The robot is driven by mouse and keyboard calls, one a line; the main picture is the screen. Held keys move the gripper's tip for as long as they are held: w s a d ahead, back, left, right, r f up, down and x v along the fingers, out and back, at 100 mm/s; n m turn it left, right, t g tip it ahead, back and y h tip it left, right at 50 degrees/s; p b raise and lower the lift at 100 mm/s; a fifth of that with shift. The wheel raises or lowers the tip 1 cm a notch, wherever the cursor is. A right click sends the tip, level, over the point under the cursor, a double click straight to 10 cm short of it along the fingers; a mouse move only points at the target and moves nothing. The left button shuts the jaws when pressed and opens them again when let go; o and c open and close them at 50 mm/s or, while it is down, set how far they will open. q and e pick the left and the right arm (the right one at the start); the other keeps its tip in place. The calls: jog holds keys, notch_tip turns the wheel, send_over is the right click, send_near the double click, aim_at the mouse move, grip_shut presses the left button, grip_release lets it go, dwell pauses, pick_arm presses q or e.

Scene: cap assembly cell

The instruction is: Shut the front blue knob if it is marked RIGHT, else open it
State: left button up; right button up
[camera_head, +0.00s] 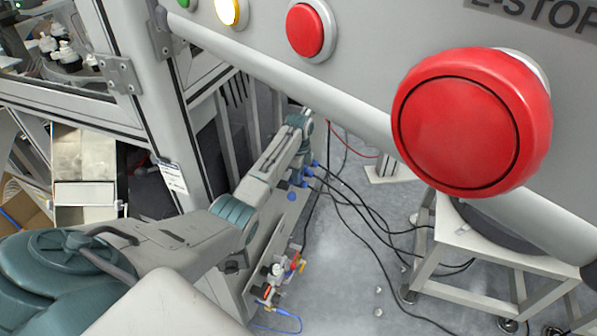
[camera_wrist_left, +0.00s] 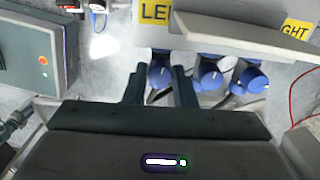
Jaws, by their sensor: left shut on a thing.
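Three blue knobs stand in a row in the left wrist view: a left one (camera_wrist_left: 160,76), a middle one (camera_wrist_left: 208,77) and a right one (camera_wrist_left: 252,80). In the head view they are small, beside my left forearm; the nearest (camera_head: 292,184) seems to match the left one. My left gripper (camera_wrist_left: 158,70) has its fingers on both sides of the left knob and is shut on it. A yellow label (camera_wrist_left: 154,12) above that knob reads "LE", the rest covered. Another yellow label (camera_wrist_left: 296,31) at the right reads "GHT". My right gripper is out of view.
A grey beam (camera_wrist_left: 240,33) crosses above the knobs. In the head view, a panel with a large red E-stop button (camera_head: 472,120) fills the upper right. Black cables (camera_head: 375,215) trail over the floor. A white stand (camera_head: 470,255) is at the right; coloured fittings (camera_head: 280,275) sit low.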

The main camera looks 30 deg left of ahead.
pick_arm(q)
jog(key=shift+r+m+p, duration=0.2)
jog(key=shift+m+p, duration=0.3)
jog(key=shift+m, duration=0.5)
jog(key=m+p, duration=0.1)
jog(key=m, duration=0.1)
jog(key=shift+m, duration=0.3)
jog(key=shift+f+m+p, duration=0.1)
jog(key=shift+m+p, duration=0.2)
jog(key=shift+m, duration=0.7)
jog(key=shift+w+m, duration=0.1)
jog(key=shift+m, duration=0.6)
jog(key=o, duration=1)
jog(key=shift+f, duration=0.1)
